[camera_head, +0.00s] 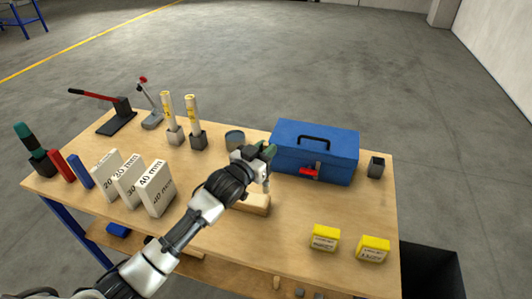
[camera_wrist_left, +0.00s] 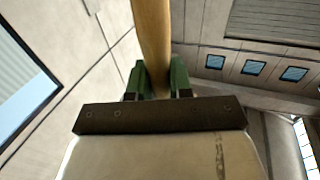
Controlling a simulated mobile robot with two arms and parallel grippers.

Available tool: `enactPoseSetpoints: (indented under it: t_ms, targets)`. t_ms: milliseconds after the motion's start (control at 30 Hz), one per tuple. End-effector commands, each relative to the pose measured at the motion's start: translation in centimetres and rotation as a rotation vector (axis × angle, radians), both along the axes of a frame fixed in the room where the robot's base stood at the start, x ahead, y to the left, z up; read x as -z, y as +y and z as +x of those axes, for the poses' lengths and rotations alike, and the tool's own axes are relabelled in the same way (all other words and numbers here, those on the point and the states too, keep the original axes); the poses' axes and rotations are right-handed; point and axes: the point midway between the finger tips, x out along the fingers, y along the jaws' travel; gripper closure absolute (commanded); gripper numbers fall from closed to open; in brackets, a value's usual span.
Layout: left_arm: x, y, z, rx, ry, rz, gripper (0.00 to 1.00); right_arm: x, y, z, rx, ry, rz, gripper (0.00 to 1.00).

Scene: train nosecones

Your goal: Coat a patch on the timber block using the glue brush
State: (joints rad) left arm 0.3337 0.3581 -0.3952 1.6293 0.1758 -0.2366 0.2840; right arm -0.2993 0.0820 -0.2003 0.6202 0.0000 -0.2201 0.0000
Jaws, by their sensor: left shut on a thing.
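My left gripper (camera_head: 266,153) is over the table, left of the blue toolbox, with green fingertips. In the left wrist view its green fingers (camera_wrist_left: 158,80) are shut on a round wooden handle, that of the glue brush (camera_wrist_left: 152,35). In the head view a small pale part of the brush (camera_head: 267,186) shows below the gripper, close to the timber block. I cannot tell whether it touches. The timber block (camera_head: 257,204) lies on the table, partly hidden behind my left arm. My right gripper is not in view.
The blue toolbox (camera_head: 325,155) stands close on the right of the gripper. A grey can (camera_head: 235,137) stands behind it. Labelled white blocks (camera_head: 154,190) stand to the left, and yellow boxes (camera_head: 325,238) at the front right. Table between block and yellow boxes is clear.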

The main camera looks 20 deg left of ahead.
Motion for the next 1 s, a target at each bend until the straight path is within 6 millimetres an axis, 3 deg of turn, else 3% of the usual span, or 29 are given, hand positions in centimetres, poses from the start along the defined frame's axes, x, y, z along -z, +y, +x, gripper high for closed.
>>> enactPoseSetpoints:
  t_ms: [300,1000]
  targets:
    - [-2.8,0.2,0.6,-0.004,0.000,0.001,1.00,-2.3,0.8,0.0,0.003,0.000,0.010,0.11]
    - [-2.8,0.2,0.6,-0.004,0.000,0.001,1.00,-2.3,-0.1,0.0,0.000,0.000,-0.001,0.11]
